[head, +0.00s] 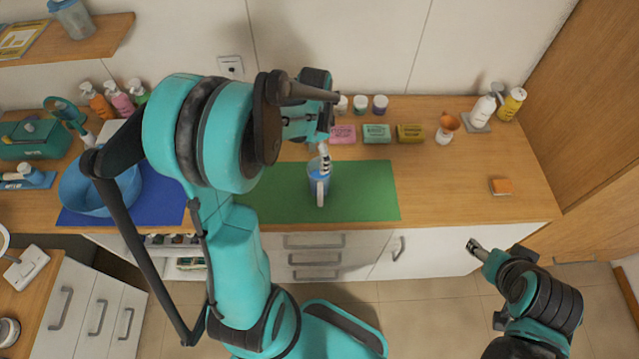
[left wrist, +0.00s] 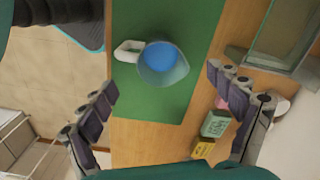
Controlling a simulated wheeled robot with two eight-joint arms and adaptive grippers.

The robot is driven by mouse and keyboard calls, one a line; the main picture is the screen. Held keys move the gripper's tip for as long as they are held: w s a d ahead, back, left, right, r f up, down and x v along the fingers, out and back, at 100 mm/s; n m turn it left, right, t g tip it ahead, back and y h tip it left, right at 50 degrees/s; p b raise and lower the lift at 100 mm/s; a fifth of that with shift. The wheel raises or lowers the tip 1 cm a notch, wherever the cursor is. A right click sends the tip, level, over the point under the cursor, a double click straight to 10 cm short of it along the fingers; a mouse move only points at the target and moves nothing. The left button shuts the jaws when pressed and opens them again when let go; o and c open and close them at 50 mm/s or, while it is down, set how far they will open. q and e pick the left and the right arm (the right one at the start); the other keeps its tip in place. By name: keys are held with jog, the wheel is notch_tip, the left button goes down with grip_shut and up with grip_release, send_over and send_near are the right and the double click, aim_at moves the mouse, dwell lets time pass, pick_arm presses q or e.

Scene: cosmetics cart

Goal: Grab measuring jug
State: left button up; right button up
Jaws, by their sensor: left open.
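The measuring jug (head: 313,180) is a clear cup with blue inside and a pale handle. It stands on the green mat (head: 370,192), partly hidden by my left gripper (head: 324,155) in the head view. In the left wrist view the jug (left wrist: 165,66) shows from above, its handle pointing left. My left gripper (left wrist: 163,92) is open and empty, its fingers spread to either side of the view with the jug beyond and between them. I cannot tell whether a finger touches it. My right gripper (head: 478,248) is low in front of the counter, away from the jug; its jaw state is unclear.
Behind the mat lie pink, green and yellow soap boxes (head: 376,133), with small jars (head: 361,104) by the wall. A blue basin (head: 103,190) stands at left on a blue mat. An orange funnel (head: 448,121) and bottles are at right. The counter's right front is mostly clear.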

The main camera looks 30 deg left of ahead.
pick_arm(q)
send_over(317, 166)
jog(key=s+d, duration=0.2)
jog(key=s, duration=0.1)
notch_tip(317, 166, down, 6)
jog(key=shift+s+f+b, duration=0.1)
jog(key=shift+s+b, duration=0.05)
jog(key=shift+b, duration=0.15)
jog(key=c, duration=2)
